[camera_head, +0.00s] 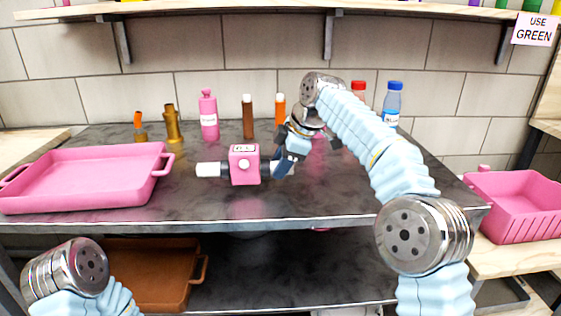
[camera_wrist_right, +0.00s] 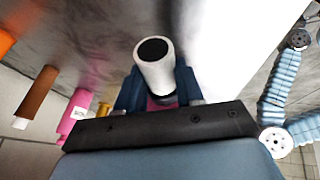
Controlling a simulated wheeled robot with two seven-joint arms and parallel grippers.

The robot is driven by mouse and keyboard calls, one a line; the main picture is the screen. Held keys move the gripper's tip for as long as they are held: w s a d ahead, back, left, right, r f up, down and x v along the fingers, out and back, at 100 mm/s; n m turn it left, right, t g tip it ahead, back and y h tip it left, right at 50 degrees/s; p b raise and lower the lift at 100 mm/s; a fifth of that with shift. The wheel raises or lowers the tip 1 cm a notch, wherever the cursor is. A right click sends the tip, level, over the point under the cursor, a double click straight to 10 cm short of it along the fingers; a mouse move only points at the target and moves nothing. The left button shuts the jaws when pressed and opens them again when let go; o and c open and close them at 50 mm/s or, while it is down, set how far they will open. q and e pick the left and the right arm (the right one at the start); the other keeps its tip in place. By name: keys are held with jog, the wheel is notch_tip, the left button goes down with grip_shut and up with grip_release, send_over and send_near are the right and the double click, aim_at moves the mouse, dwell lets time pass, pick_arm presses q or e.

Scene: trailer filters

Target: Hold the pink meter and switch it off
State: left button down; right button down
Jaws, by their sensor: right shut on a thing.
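The pink meter (camera_head: 245,164) is a pink block with a small display on top, a round pale knob on its front and white pipe ends to the left and right. It is at the middle of the dark table; I cannot tell if it touches the top. My right gripper (camera_head: 279,167) is shut on the meter at its right side, beside the pink block. In the right wrist view the white pipe end (camera_wrist_right: 156,62) sticks out between the blue jaws, and the black gripper body hides most of the pink block. My left gripper is out of view.
A pink tray (camera_head: 84,207) stands on the table's left. Several bottles, including a pink one (camera_head: 208,115) and a blue one (camera_head: 392,104), line the back. A pink basket (camera_head: 507,226) is on the right. The table front (camera_head: 215,208) is clear.

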jog(key=shift+w+d+f, duration=0.2)
jog(key=shift+w+f, duration=0.8)
jog(key=shift+w, duration=0.1)
dwell(1.9)
